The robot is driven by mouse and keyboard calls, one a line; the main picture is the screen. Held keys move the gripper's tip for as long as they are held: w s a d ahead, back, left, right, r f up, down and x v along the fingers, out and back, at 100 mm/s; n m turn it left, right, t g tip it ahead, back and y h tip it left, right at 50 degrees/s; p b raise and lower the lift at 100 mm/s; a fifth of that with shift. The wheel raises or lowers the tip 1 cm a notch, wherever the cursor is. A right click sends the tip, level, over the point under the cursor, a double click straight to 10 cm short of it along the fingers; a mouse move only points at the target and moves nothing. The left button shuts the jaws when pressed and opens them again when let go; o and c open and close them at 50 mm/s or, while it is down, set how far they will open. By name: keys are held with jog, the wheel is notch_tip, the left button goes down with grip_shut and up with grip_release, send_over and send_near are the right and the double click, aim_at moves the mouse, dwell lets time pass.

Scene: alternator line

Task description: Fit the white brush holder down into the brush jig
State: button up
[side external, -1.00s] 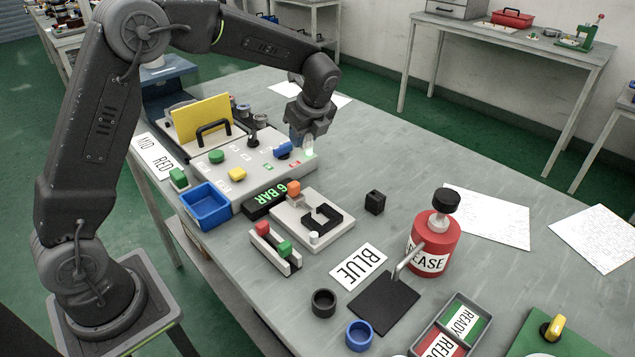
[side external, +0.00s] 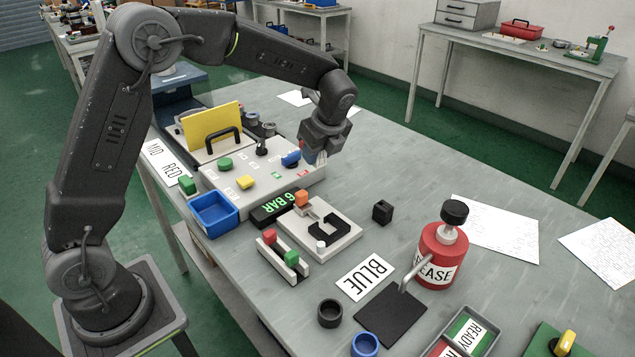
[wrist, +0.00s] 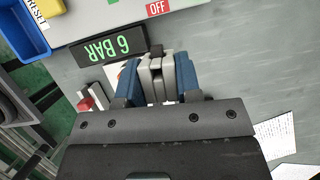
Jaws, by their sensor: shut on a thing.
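My gripper (side external: 321,157) hangs over the table beside the right end of the control panel, above the surface. In the wrist view its blue fingers (wrist: 157,75) are shut on the white brush holder (wrist: 168,80), a pale ribbed piece. In the side view the fingers mostly hide the holder. The brush jig appears to be the pale plate (side external: 345,248) with a black U-shaped wall (side external: 333,228), an orange block and a small white peg. It lies in front of my gripper, apart from it. The wrist view hides most of the plate behind the gripper and holder.
The panel (side external: 270,185) with knobs and the 6 BAR display (side external: 283,207) stand left of the jig. A small black block (side external: 382,211) sits right of it. A slotted rack (side external: 297,271) with red and green blocks is nearer. A red grease can (side external: 440,258) stands farther right.

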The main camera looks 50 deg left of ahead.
send_over(323, 228)
jog(key=d, duration=0.2)
jog(key=f, duration=0.2)
jog(key=shift+n, duration=0.4)
jog(key=shift+w+a+f, duration=0.1)
jog(key=shift+f, duration=1.3)
jog(key=shift+a+f, duration=0.1)
jog(key=shift+f, duration=1.25)
jog(key=shift+f, duration=0.2)
